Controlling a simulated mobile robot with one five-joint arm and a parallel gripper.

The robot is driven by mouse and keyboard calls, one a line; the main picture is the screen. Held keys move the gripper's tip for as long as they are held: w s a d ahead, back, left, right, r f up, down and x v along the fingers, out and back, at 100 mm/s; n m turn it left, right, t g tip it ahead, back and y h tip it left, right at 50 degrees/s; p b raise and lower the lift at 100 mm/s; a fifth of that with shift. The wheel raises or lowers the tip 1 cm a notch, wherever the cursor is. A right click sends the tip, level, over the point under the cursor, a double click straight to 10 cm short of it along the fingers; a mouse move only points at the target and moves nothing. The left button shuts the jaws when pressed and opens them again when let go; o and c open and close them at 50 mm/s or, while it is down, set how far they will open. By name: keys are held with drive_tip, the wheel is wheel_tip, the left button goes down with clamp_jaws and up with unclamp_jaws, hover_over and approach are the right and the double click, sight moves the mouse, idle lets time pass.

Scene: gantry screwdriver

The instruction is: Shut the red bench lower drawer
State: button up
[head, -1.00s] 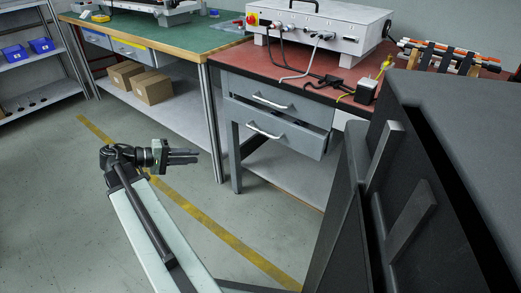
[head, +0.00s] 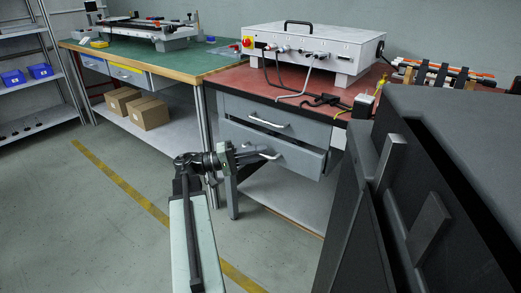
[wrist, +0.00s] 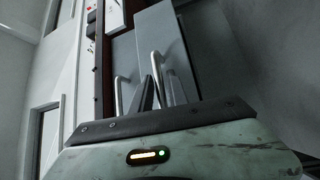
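The red bench's lower drawer (head: 300,160) stands part-way out, with a dark gap above its grey front. Its curved metal handle (head: 268,154) is at the left part of the front. My gripper (head: 254,151) reaches the handle from the left in the head view. In the wrist view the lower drawer front (wrist: 165,40) is close ahead, and its handle (wrist: 156,64) appears between my two finger pads (wrist: 162,90), which are apart. I cannot tell whether they touch the handle. The upper drawer (head: 255,118) looks shut.
The red bench top (head: 235,80) carries a white control box (head: 315,45) with cables. A bench leg (head: 231,190) stands below the drawers. A green bench (head: 190,62) is at the left, with cartons (head: 150,112) on its shelf. Floor in front is clear.

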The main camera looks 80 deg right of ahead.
drive_tip(key=shift+s, duration=0.15)
clamp_jaws()
idle(1.4)
